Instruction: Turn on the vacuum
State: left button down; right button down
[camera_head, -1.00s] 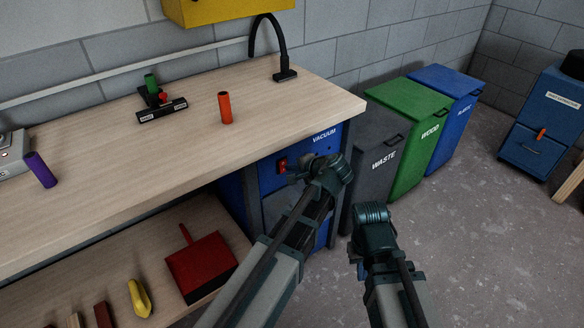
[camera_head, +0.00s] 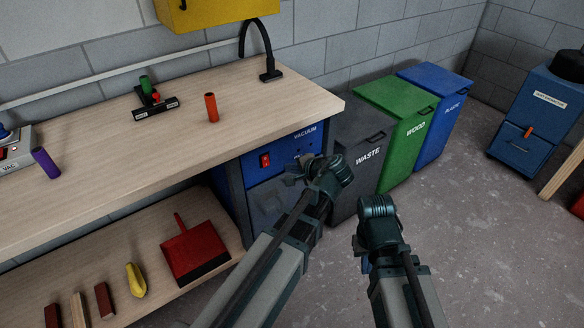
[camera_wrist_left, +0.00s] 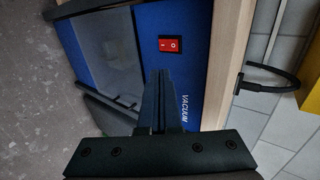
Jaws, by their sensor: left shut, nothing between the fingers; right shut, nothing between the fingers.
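The vacuum (camera_head: 285,155) is a blue cabinet under the right end of the workbench, with a white VACUUM label. Its red rocker switch (camera_head: 265,160) is on the front, in plain view. The switch also shows in the left wrist view (camera_wrist_left: 170,44), with white marks on its face; I cannot tell which side is pressed. My left gripper (camera_head: 290,172) is shut and empty, in front of the cabinet, to the right of and a little below the switch, apart from it. Its closed fingers show in the left wrist view (camera_wrist_left: 160,100). My right gripper (camera_head: 362,264) is shut and empty over the floor.
The workbench top (camera_head: 240,125) overhangs the cabinet. Grey (camera_head: 358,165), green (camera_head: 400,110) and blue (camera_head: 440,85) bins stand right of it. A red dustpan (camera_head: 195,252) lies on the lower shelf.

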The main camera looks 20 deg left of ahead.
pick_arm(q)
jog(key=shift+t+y, duration=0.7)
jog(key=shift+y, duration=0.2)
jog(key=f+b, duration=0.1)
jog(key=b, duration=0.1)
jog(key=f+b, duration=0.2)
jog(key=b, duration=0.1)
jog(key=s+d+f+b, duration=0.1)
jog(key=b, duration=0.2)
jog(key=shift+d+f, duration=0.1)
jog(key=shift+f, duration=0.2)
jog(key=b, duration=0.5)
send_near(267, 166)
notch_tip(267, 166, down, 3)
jog(key=w+a, duration=0.1)
jog(key=a, duration=0.1)
jog(key=shift+w+a+r, duration=0.2)
jog(key=shift+w+a, duration=1.15)
